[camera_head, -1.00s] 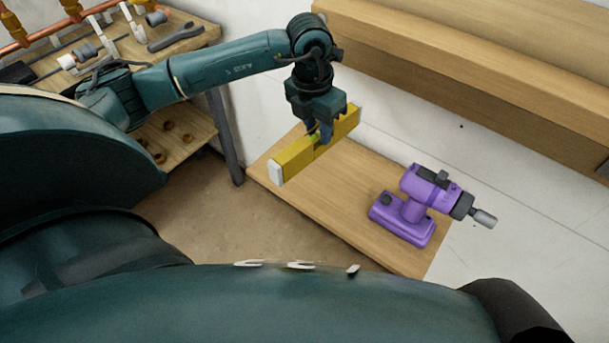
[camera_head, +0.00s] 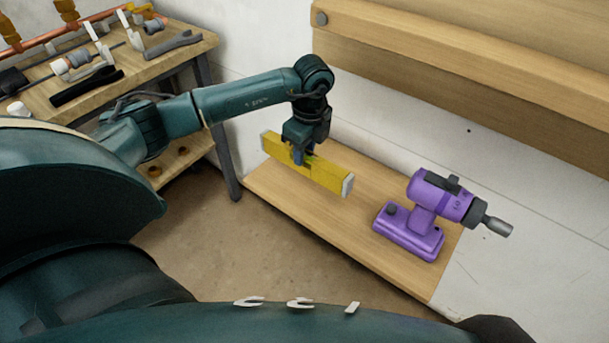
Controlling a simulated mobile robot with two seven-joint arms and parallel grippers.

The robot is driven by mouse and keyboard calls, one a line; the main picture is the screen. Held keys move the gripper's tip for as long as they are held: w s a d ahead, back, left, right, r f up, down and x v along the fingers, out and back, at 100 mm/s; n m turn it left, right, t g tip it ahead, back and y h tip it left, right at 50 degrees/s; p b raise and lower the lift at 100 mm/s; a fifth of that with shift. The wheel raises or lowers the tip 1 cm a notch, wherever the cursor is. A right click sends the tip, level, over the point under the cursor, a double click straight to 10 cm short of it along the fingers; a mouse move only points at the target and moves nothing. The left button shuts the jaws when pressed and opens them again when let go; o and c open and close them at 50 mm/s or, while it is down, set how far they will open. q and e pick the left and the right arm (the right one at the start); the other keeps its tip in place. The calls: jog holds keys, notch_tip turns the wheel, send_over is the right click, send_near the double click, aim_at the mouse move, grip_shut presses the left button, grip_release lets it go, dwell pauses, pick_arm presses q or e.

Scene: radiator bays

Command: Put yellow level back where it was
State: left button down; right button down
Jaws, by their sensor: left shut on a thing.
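The yellow level (camera_head: 325,176) is a long yellow bar with pale end caps. My left gripper (camera_head: 303,157) is shut on it near its middle and points down. The level appears over the left part of a low wooden shelf (camera_head: 290,208); whether it touches the shelf I cannot tell. Its near end points to the lower right, toward the purple drill. My right gripper is not in view.
A purple drill (camera_head: 422,214) stands on the right part of the low shelf. A thick wooden ledge (camera_head: 450,65) runs along the wall above. A workbench (camera_head: 150,66) with pipes and tools stands at the upper left. Bare shelf lies between level and drill.

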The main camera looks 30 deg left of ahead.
aim_at(305, 171)
pick_arm(q)
notch_tip(305, 171, down, 6)
jog(key=shift+f+b, duration=0.25)
jog(key=shift+b, duration=0.15)
jog(key=shift+f, duration=0.2)
jog(key=c, duration=1.1)
grip_release()
jog(key=shift+r, duration=0.1)
